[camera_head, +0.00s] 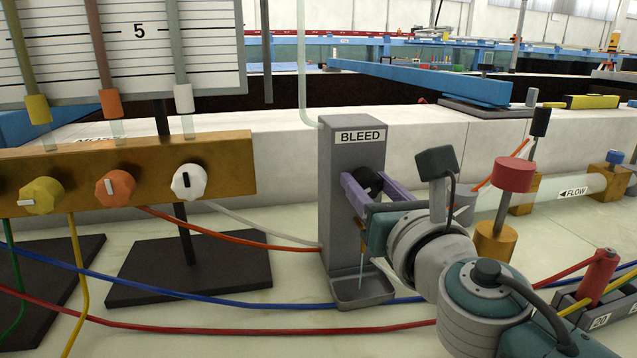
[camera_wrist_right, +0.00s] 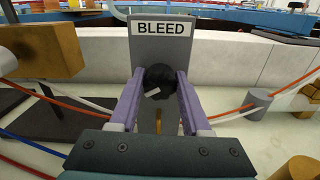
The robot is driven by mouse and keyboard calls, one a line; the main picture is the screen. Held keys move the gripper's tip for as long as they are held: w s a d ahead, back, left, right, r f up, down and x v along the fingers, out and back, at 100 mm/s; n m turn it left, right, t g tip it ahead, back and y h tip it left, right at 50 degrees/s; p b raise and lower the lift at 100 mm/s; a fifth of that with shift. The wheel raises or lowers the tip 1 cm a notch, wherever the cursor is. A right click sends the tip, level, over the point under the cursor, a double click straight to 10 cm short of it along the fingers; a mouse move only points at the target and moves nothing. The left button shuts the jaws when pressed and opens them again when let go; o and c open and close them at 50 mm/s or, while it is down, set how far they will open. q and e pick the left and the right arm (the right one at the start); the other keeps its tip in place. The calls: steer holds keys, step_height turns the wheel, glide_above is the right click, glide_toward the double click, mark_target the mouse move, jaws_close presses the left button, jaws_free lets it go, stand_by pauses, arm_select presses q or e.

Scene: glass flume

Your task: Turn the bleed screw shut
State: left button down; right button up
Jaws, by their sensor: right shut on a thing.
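The grey bleed block (camera_head: 338,165) stands upright under a BLEED label (camera_head: 360,135). Its black round bleed screw (camera_wrist_right: 159,76) sticks out of the front face, with a short pale mark lying nearly level, slightly tilted. My right gripper (camera_wrist_right: 161,84) has its purple fingers on both sides of the screw and is shut on it; it also shows in the head view (camera_head: 366,184). Below the screw is a small brass spout (camera_wrist_right: 159,124). A thin pale blue stream (camera_head: 361,262) runs from it towards the grey drip tray (camera_head: 364,301). My left gripper is out of view.
A brass manifold (camera_head: 225,165) with yellow, orange and white knobs stands left of the block. Red, blue and orange hoses cross the bench in front. A clear FLOW pipe (camera_head: 557,190) and a red-capped brass fitting (camera_head: 512,175) stand to the right, near my arm.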

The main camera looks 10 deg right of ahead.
jaws_close()
